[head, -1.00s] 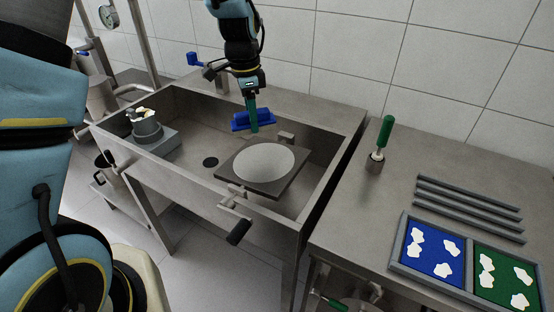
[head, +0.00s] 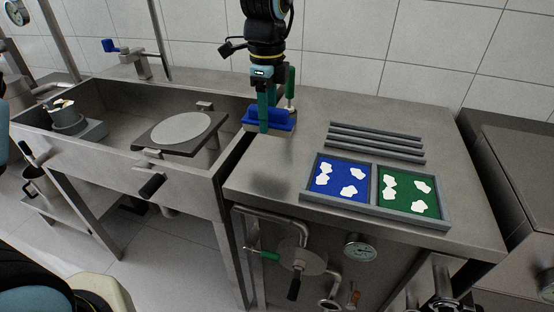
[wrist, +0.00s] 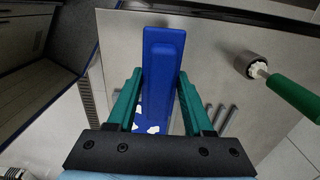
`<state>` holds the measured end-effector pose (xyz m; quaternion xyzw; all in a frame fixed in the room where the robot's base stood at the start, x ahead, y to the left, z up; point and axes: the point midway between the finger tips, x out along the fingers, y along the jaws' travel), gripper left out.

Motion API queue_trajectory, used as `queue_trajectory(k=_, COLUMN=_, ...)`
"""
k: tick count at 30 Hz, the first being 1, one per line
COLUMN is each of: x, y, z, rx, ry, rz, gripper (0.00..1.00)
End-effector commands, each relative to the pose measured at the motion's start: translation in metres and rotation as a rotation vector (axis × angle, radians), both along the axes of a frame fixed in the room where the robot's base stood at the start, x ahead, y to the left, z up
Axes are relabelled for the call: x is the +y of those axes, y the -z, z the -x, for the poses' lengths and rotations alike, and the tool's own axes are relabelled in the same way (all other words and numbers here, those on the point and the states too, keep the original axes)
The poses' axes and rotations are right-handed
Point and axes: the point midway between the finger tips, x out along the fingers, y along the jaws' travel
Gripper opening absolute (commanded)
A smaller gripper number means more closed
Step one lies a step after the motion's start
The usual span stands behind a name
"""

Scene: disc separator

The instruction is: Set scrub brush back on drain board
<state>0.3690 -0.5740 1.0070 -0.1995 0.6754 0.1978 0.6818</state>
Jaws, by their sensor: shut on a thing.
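The scrub brush is a blue block (head: 268,121), held by my gripper (head: 264,112) over the left end of the steel drain board (head: 240,176). A dark shadow lies on the board below and in front of it, so the brush appears raised above the surface. In the wrist view the blue brush (wrist: 163,62) runs lengthwise between the two green fingers of my gripper (wrist: 160,105), which are shut on it.
A green-handled tool (head: 291,84) stands in a holder just behind the gripper. Grey ridges (head: 375,143) and a two-part tray (head: 374,207) with blue and green mats and white pieces occupy the board's right. The sink (head: 115,100) lies left; the board's left front is clear.

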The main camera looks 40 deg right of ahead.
Motion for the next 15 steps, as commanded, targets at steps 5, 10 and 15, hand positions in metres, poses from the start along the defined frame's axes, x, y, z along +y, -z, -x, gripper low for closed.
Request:
queue_trajectory(k=5, x=0.001, y=0.032, z=0.001, rx=0.002, ry=0.0, rz=-0.006, gripper=0.0)
queue_trajectory(k=10, x=0.001, y=0.048, z=0.001, rx=0.002, ry=0.0, rz=-0.003, gripper=0.0)
queue_trajectory(k=15, x=0.001, y=0.072, z=0.001, rx=0.003, ry=-0.001, rz=-0.004, gripper=0.0)
